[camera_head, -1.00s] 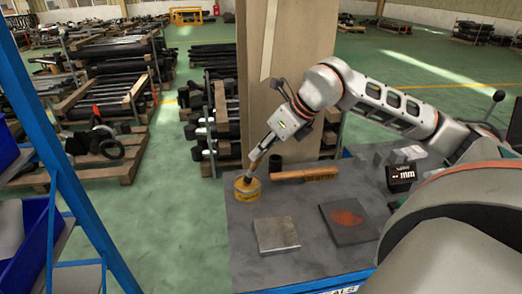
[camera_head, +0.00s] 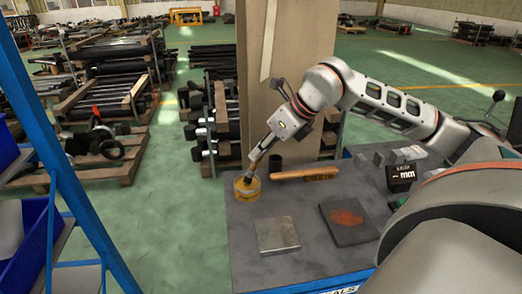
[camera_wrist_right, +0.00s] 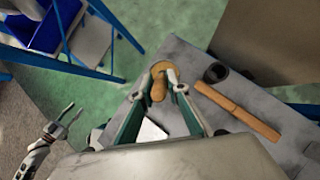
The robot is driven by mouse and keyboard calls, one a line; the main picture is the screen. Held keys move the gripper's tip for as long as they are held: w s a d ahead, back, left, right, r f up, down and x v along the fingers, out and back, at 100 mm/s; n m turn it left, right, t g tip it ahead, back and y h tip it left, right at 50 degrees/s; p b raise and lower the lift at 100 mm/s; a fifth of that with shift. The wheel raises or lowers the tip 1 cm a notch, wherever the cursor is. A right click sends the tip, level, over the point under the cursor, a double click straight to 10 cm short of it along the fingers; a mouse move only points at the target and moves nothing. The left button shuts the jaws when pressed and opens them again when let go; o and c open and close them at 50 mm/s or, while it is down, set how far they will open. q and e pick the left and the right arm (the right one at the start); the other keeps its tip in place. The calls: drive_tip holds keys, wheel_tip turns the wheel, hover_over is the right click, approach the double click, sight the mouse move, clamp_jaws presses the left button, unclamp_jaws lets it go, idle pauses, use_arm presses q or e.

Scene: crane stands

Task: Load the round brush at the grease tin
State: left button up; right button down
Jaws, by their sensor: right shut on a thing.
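In the wrist view my right gripper (camera_wrist_right: 160,86) is shut on the round brush (camera_wrist_right: 157,91), whose rounded wooden handle shows between the fingers. The brush's lower end is hidden over or in the tin; I cannot tell how deep. My left gripper (camera_wrist_right: 69,112) shows at the left of the wrist view, fingers apart and empty, away from the bench.
A bright metal plate (camera_head: 277,235) and a dark plate with a rusty patch (camera_head: 349,223) lie nearer. A black display box (camera_head: 401,177) stands right. A cardboard-coloured post rises behind.

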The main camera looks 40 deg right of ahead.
drive_tip(key=shift+r+p, duration=1.9)
drive_tip(key=shift+r, duration=0.3)
drive_tip(key=shift+r+p, duration=1.1)
drive_tip(key=shift+r, duration=0.2)
drive_tip(key=shift+f, duration=0.1)
